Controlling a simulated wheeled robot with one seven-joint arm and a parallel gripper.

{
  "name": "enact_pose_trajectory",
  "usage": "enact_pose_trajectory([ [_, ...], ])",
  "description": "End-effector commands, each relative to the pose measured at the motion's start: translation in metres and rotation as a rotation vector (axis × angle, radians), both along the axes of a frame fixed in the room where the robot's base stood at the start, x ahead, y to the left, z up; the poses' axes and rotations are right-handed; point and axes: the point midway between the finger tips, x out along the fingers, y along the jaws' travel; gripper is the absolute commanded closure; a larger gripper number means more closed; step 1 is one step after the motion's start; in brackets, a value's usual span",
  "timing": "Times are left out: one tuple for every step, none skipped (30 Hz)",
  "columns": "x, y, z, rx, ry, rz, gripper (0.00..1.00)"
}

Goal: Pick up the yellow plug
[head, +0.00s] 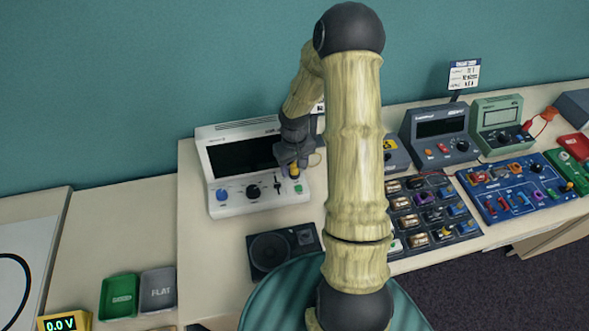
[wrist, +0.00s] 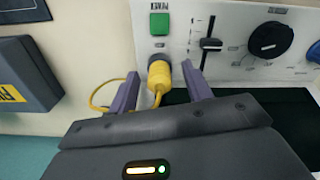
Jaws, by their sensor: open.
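The yellow plug (wrist: 159,77) sits at a dark round socket on the front panel of the white instrument, with a yellow cable curling off to the left in the wrist view. It shows small in the head view (head: 294,171), partly covered by my gripper. My gripper (wrist: 158,84) is open, with one finger on each side of the plug. The right finger is close to the plug; I cannot tell whether it touches. In the head view my gripper (head: 291,165) is at the right part of the white instrument (head: 233,208).
A green button (wrist: 159,24), a slider (wrist: 209,45) and a black knob (wrist: 270,40) are close by on the panel. A dark box (wrist: 22,75) stands to the left in the wrist view. A black speaker (head: 270,252) lies in front of the instrument.

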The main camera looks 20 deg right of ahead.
Motion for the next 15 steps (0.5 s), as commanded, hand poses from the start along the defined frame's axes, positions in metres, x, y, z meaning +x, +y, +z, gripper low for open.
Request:
enact_pose_trajectory([
  [0.0,0.0,0.0,0.0,0.0,0.0,0.51],
  [0.0,0.0,0.0,0.0,0.0,0.0,0.51],
  [0.0,0.0,0.0001,0.0,0.0,0.0,0.51],
  [0.0,0.0,0.0001,0.0,0.0,0.0,0.51],
  [0.0,0.0,0.0001,0.0,0.0,0.0,0.51],
  [0.0,0.0,0.0002,0.0,0.0,0.0,0.51],
  [0.0,0.0,0.0002,0.0,0.0,0.0,0.51],
  [0.0001,0.0,0.0002,0.0,0.0,0.0,0.51],
  [0.0001,0.0,0.0003,0.0,0.0,0.0,0.51],
  [0.0001,0.0,0.0003,0.0,0.0,0.0,0.51],
  [0.0001,0.0,0.0003,0.0,0.0,0.0,0.56],
  [0.0001,0.0,0.0003,0.0,0.0,0.0,0.64],
  [0.0001,0.0,0.0003,0.0,0.0,0.0,0.7],
  [0.0001,0.0,0.0003,0.0,0.0,0.0,0.76],
  [0.0001,0.0,0.0003,0.0,0.0,0.0,0.84],
])
